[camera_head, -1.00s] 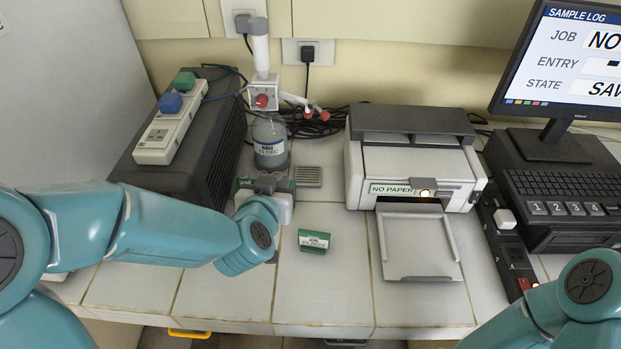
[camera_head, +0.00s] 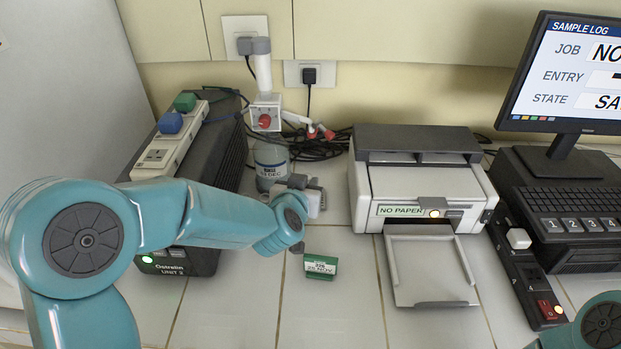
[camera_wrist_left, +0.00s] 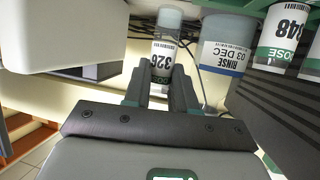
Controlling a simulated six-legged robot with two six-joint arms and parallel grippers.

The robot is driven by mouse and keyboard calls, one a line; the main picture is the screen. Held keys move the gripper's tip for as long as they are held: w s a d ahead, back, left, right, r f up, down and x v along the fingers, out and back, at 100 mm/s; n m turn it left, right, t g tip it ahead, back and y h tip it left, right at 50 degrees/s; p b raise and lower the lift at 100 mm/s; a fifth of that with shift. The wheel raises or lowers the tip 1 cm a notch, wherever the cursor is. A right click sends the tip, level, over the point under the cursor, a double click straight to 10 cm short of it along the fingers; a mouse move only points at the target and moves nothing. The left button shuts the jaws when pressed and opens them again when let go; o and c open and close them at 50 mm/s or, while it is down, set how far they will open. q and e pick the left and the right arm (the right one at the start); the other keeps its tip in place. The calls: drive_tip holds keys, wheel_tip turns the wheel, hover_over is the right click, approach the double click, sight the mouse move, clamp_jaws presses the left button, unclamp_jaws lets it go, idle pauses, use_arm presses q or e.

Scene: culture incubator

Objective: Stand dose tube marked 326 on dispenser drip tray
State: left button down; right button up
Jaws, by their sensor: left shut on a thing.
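My left gripper (camera_head: 308,192) is shut on the dose tube marked 326; the tube shows between its fingers in the left wrist view (camera_wrist_left: 165,52), with its label reading upside down. In the head view the gripper hides the tube and stands just right of the rinse bottle (camera_head: 270,163) at the dispenser (camera_head: 265,115). The slatted drip tray is hidden behind the gripper in the head view. I cannot tell whether the tube touches anything below it. My right gripper is out of view; only part of that arm shows at bottom right.
A green labelled block (camera_head: 320,267) lies on the tiles before the gripper. A printer (camera_head: 420,185) stands to the right, a black unit (camera_head: 200,262) to the left.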

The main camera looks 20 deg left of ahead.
use_arm(q)
drive_tip(key=x, duration=0.3)
drive_tip(key=f+x, duration=0.1)
drive_tip(key=x, duration=0.2)
drive_tip(key=shift+w+a+f, duration=0.1)
drive_tip(key=shift+f, duration=0.25)
drive_tip(key=c, duration=0.9)
unclamp_jaws()
drive_tip(key=shift+r, duration=0.1)
drive_tip(key=shift+r, duration=0.1)
